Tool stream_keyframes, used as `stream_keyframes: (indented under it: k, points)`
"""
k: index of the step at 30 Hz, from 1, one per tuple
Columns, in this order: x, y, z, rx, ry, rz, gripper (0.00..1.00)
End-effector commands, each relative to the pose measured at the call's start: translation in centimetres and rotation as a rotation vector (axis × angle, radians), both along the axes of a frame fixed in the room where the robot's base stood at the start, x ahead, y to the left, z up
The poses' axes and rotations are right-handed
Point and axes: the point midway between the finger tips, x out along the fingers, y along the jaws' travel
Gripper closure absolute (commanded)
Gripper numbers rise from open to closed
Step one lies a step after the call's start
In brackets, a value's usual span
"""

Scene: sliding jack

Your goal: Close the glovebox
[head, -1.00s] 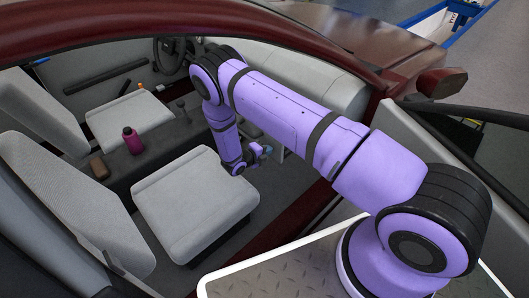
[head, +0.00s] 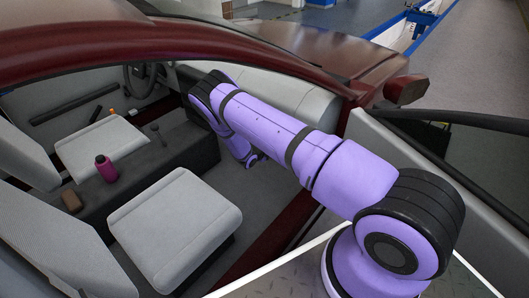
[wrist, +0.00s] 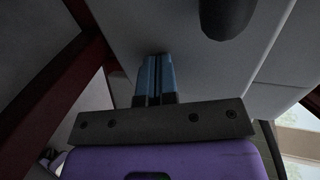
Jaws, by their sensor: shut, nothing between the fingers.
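My gripper (head: 254,159) is low in the passenger footwell, under the light grey dashboard (head: 270,98). In the wrist view, its blue fingers (wrist: 156,78) are shut with nothing between them, and their tips are at or very close to a light grey panel (wrist: 130,35). I cannot tell whether they touch it. A dark rounded part (wrist: 227,14) shows on or in front of this panel at the top. The panel is probably the glovebox area. My arm hides the glovebox in the head view, so how far open it is cannot be seen.
The front passenger seat (head: 175,232) is left of my arm. The console (head: 130,175) holds a magenta bottle (head: 105,168) and a brown box (head: 72,202). The dark red door frame (head: 345,125) and open door (head: 385,160) are close on the right.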

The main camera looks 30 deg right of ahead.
Motion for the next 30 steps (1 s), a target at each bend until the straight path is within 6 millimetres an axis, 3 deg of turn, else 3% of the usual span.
stream_keyframes:
  k: [10,30]
  points:
    - [1.4,-3.5,0.0,-0.002,0.0,-0.001,1.0]
    - [1.8,-4.5,0.3,-0.005,-0.003,-0.001,1.0]
